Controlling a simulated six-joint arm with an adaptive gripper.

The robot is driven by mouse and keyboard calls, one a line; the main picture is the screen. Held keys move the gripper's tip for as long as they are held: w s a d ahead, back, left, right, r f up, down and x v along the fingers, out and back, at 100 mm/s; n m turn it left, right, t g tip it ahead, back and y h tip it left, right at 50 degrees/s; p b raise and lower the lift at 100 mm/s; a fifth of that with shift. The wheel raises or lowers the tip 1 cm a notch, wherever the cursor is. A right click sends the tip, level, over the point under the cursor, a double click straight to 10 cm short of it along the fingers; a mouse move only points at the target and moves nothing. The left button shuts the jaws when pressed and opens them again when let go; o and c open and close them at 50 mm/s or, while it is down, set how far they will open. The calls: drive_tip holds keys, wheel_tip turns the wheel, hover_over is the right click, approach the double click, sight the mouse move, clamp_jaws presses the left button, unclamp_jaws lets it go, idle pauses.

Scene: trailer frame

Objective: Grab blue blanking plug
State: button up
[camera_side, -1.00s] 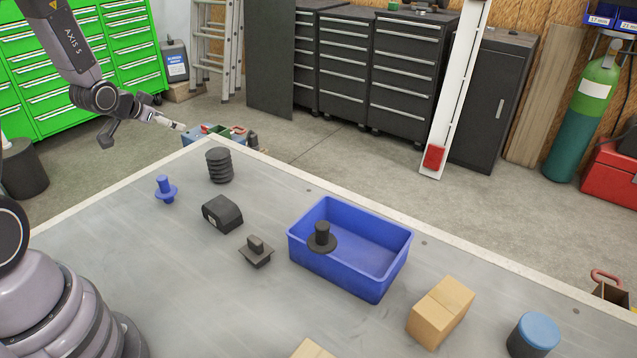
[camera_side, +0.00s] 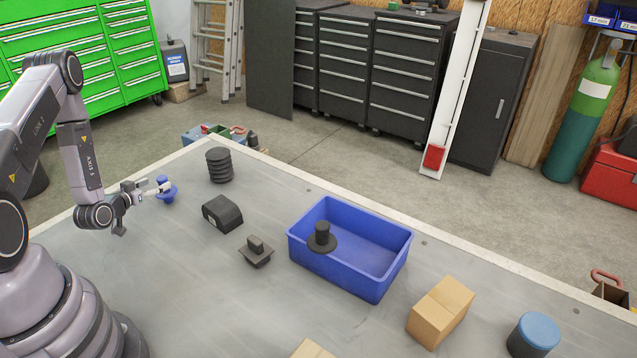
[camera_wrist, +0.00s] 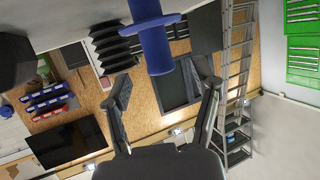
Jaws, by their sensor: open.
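The blue blanking plug (camera_side: 167,190) stands upright on the grey table near its far left edge, a round flange with a narrower post. My gripper (camera_side: 158,187) is level with it and beside it on the left, its fingertips close to the post; I cannot tell from the side whether they touch. In the wrist view the plug (camera_wrist: 153,35) hangs from the top of the picture, upside down. My open fingers (camera_wrist: 163,92) lie to either side of its line, with its post end just ahead of the gap. Nothing is held.
A black ribbed cylinder (camera_side: 219,165) stands right of the plug. A black rounded block (camera_side: 222,213) and a dark flanged part (camera_side: 256,252) lie nearer. A blue bin (camera_side: 375,232) has a black plug (camera_side: 321,237) by its left wall. A cardboard box (camera_side: 440,311) is at right.

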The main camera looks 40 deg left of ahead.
sight(159, 182)
drive_tip(key=x, duration=0.3)
drive_tip(key=shift+w+a+f, duration=0.1)
drive_tip(key=shift+w, duration=0.2)
clamp_jaws()
